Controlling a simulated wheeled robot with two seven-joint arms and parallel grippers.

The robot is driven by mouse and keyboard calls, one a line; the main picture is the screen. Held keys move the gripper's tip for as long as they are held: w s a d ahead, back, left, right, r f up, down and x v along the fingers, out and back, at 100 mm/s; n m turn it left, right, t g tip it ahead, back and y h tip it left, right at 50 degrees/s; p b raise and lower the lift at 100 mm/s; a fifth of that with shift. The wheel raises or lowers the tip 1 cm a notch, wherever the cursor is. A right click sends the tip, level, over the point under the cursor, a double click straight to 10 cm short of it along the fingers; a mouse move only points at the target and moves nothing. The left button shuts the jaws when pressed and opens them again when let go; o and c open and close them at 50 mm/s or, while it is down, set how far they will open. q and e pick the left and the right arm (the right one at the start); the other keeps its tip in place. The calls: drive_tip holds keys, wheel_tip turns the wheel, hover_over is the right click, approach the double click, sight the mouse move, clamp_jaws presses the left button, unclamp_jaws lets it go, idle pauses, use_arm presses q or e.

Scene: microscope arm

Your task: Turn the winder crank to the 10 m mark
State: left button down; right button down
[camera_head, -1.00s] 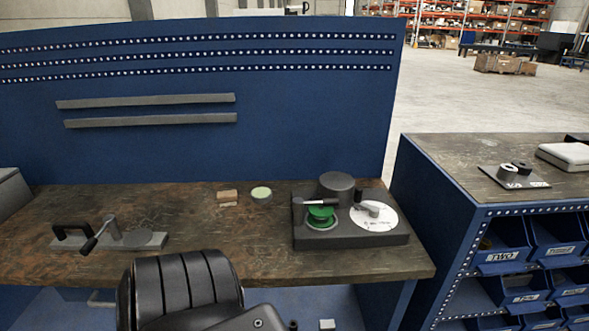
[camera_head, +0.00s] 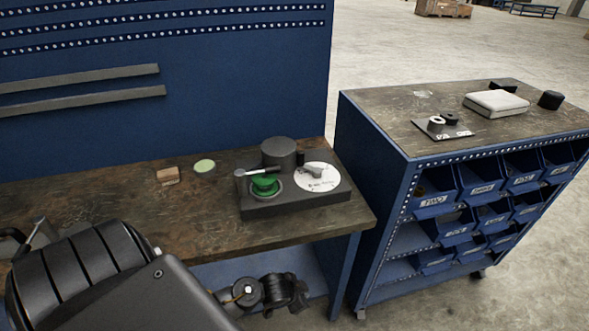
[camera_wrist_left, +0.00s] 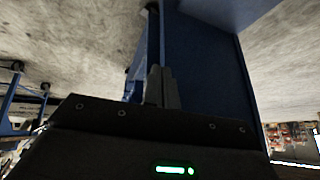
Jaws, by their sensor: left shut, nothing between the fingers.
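The winder (camera_head: 300,203) is a dark block near the right end of the wooden bench in the head view. My right gripper is out of view.
The workbench (camera_head: 120,200) holds a small wooden block (camera_head: 167,175) and a round pale-green-topped dish (camera_head: 205,167). A blue cart (camera_head: 385,170) with labelled bins stands to the right. A blue back panel (camera_head: 230,95) rises behind the bench.

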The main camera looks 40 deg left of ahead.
use_arm(q)
drive_tip(key=w+d+r+m+t+p, duration=0.1)
drive_tip(key=w+r+m+t, duration=0.1)
drive_tip(key=r, duration=1)
drive_tip(key=w+d+r+m+t+p, duration=0.1)
drive_tip(key=w+r+m, duration=0.15)
drive_tip(key=r, duration=0.95)
drive_tip(key=w+a+r+m, duration=0.1)
drive_tip(key=w+r, duration=0.1)
drive_tip(key=w+a+r+m+h, duration=0.1)
drive_tip(key=w+a+r, duration=0.1)
drive_tip(key=w, duration=0.1)
drive_tip(key=w+a+r+m+h, duration=0.1)
drive_tip(key=w+r, duration=0.1)
drive_tip(key=shift+w+a+r+t, duration=0.2)
drive_tip(key=shift+w+r+t, duration=0.1)
drive_tip(key=a+r+g+y, duration=0.1)
drive_tip(key=a+r, duration=0.5)
drive_tip(key=a, duration=0.3)
drive_tip(key=a+r+g, duration=0.2)
drive_tip(key=a+r, duration=0.4)
drive_tip(key=a, duration=0.4)
drive_tip(key=x, duration=0.4)
drive_tip(key=p+x, duration=0.1)
drive_tip(key=x, duration=0.4)
drive_tip(key=shift+w+d, duration=0.1)
drive_tip(key=shift+d, duration=0.15)
drive_tip(key=shift+a, duration=0.1)
